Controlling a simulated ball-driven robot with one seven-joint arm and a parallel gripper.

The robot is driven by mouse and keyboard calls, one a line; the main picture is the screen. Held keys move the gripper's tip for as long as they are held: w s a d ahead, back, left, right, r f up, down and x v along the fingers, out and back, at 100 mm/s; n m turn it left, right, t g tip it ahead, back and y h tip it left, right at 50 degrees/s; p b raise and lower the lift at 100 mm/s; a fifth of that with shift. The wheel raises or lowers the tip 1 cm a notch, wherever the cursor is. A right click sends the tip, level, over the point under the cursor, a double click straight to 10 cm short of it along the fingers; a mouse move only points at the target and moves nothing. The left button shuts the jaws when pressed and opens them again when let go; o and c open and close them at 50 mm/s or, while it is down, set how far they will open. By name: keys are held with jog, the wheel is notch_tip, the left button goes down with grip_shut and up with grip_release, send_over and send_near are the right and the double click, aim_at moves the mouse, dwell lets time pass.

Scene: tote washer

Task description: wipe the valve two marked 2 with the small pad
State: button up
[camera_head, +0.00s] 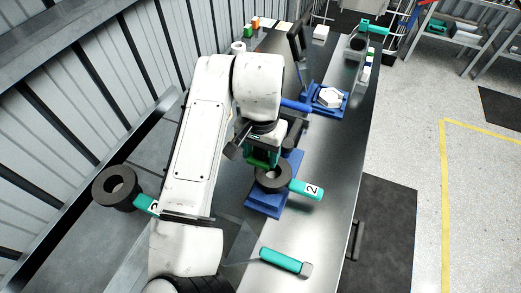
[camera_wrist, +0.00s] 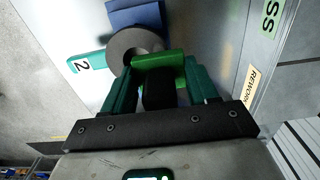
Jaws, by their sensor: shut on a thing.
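Valve two is a dark ring (camera_head: 262,184) with a teal tab (camera_head: 306,189) marked 2, on a blue base (camera_head: 263,207). In the wrist view its ring (camera_wrist: 122,44) and tab (camera_wrist: 86,62) lie just beyond my fingers. My gripper (camera_head: 262,152) is shut on the small pad (camera_wrist: 160,60), a green block with a black grip (camera_wrist: 158,92) between the teal fingers. The pad is at the far edge of the ring in the head view and overlaps the ring in the wrist view. I cannot tell whether they touch.
Another dark ring (camera_head: 100,188) with a teal tab stands at the left. A teal-handled tool (camera_head: 282,261) lies on the near bench. A blue fixture (camera_head: 338,109) holding a white part stands farther back. Bare steel bench (camera_head: 328,150) lies right of valve two.

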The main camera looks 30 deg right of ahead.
jog(key=shift+f, duration=0.15)
jog(key=shift+f+b, duration=0.3)
jog(key=shift+f, duration=0.05)
jog(key=shift+f+b, duration=0.65)
jog(key=shift+f, duration=0.35)
jog(key=shift+d, duration=0.15)
jog(key=shift+w+d+p, duration=0.3)
jog(key=shift+w+d, duration=0.1)
jog(key=shift+d, duration=0.1)
jog(key=shift+a, duration=0.1)
jog(key=shift+s+a, duration=0.45)
jog(key=shift+a, duration=0.1)
jog(key=shift+r, duration=0.1)
